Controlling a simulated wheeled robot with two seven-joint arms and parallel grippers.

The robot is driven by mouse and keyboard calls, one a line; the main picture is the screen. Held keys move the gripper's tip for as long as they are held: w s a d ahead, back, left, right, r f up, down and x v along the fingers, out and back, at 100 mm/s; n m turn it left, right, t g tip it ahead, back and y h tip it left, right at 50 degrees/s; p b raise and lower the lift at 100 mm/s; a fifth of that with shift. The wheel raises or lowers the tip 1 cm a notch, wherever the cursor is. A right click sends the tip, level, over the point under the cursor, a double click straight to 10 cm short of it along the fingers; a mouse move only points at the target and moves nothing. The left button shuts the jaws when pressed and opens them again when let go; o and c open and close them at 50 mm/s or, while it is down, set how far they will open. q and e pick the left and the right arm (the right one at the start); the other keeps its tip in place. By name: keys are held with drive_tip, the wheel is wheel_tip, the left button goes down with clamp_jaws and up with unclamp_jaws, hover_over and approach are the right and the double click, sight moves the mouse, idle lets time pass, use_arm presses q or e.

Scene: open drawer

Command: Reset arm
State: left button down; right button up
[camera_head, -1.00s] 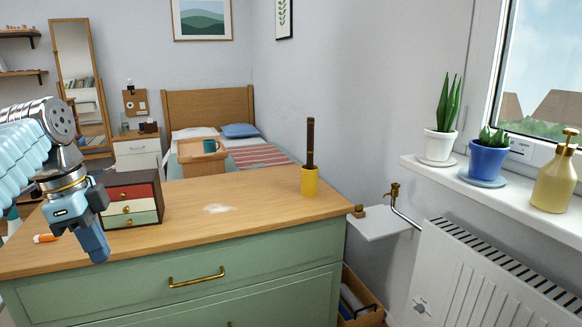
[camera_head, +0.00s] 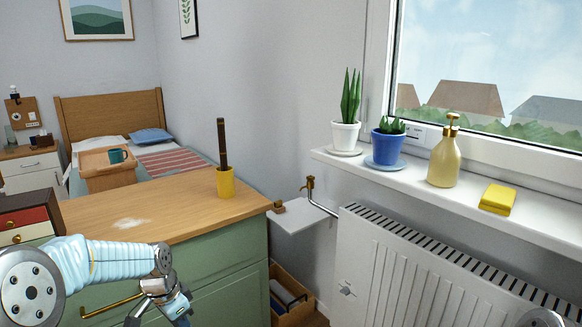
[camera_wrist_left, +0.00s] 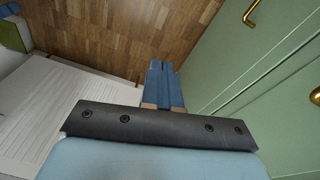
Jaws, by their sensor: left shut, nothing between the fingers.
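My left arm comes in from the lower left in the head view. Its gripper (camera_head: 178,308) hangs low in front of the green dresser (camera_head: 225,285), below the wooden top. In the left wrist view, the two blue fingers (camera_wrist_left: 164,75) lie together with nothing between them, above the wood floor. The dresser's green front (camera_wrist_left: 235,75) runs along the right side of that view, apart from the fingers. A brass drawer handle (camera_head: 110,305) is partly hidden by my arm in the head view. My right gripper is not in view.
A small chest of coloured drawers (camera_head: 28,222) and a yellow cup (camera_head: 225,182) with a dark stick stand on the dresser. A radiator (camera_head: 430,270) is at the right under the sill. An open wooden box (camera_head: 290,297) sits on the floor beside the dresser.

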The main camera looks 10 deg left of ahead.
use_arm(q)
drive_tip(key=d+f+n, duration=0.2)
drive_tip(key=d+f, duration=0.6)
drive_tip(key=f, duration=0.4)
drive_tip(key=s+d+f+n+h, duration=0.2)
drive_tip(key=s+d+f+n, duration=0.3)
drive_tip(key=s+d+f, duration=0.9)
drive_tip(key=s+d, duration=0.2)
drive_tip(key=d, duration=0.1)
drive_tip(key=shift+d+f+g+h, duration=0.15)
drive_tip(key=shift+f+g+h, duration=0.15)
drive_tip(key=shift+f, duration=0.1)
